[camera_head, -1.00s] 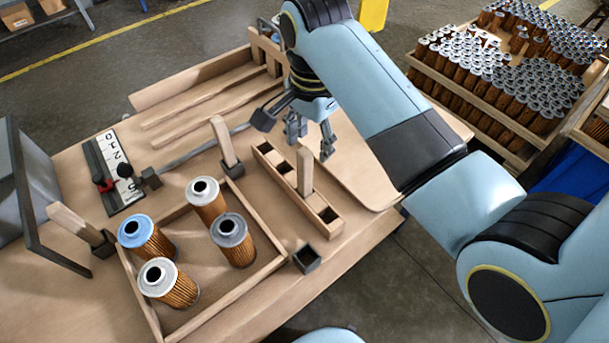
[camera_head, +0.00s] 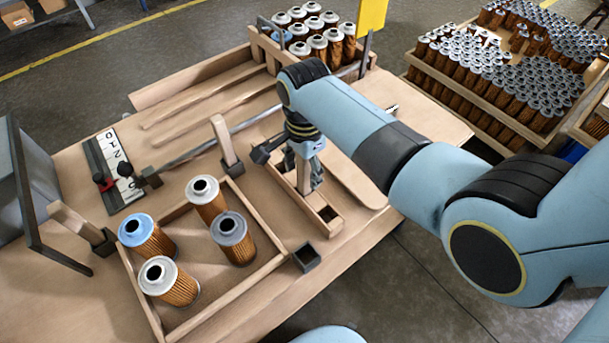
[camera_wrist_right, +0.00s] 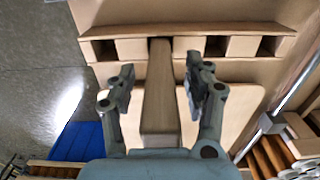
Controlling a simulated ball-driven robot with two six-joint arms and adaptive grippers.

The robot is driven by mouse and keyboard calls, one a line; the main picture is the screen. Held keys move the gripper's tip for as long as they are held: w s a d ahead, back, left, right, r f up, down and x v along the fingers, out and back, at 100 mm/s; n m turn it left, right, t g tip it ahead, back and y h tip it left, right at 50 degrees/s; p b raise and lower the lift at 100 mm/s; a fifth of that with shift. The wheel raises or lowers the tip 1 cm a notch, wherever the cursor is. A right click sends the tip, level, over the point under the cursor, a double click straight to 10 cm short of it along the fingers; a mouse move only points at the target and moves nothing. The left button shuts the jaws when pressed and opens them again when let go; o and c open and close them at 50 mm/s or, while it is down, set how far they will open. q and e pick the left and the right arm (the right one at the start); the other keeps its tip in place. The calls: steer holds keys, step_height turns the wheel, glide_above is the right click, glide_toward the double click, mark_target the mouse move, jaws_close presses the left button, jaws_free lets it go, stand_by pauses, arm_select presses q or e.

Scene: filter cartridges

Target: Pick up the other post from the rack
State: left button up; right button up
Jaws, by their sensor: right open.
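The wooden post (camera_head: 303,178) stands upright in the rack (camera_head: 335,224), a long wooden block with square holes. In the right wrist view the post (camera_wrist_right: 160,105) runs between the two fingers of my right gripper (camera_wrist_right: 160,78), and its far end sits in one hole of the rack (camera_wrist_right: 262,46). My right gripper (camera_head: 304,172) is open around the post, with gaps visible beside it. Another post (camera_head: 225,145) stands in a dark socket at the tray's back corner. A further post (camera_head: 75,222) leans in a dark socket at the left. My left gripper is out of view.
A tray (camera_head: 262,272) holds several filter cartridges, one with a blue top (camera_head: 137,230). An empty dark socket (camera_head: 307,257) is at its right corner. A crate of cartridges (camera_head: 264,50) stands at the back. A grey rod (camera_head: 205,146) crosses the table behind the tray.

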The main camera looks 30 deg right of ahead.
jaws_close()
stand_by(0.3)
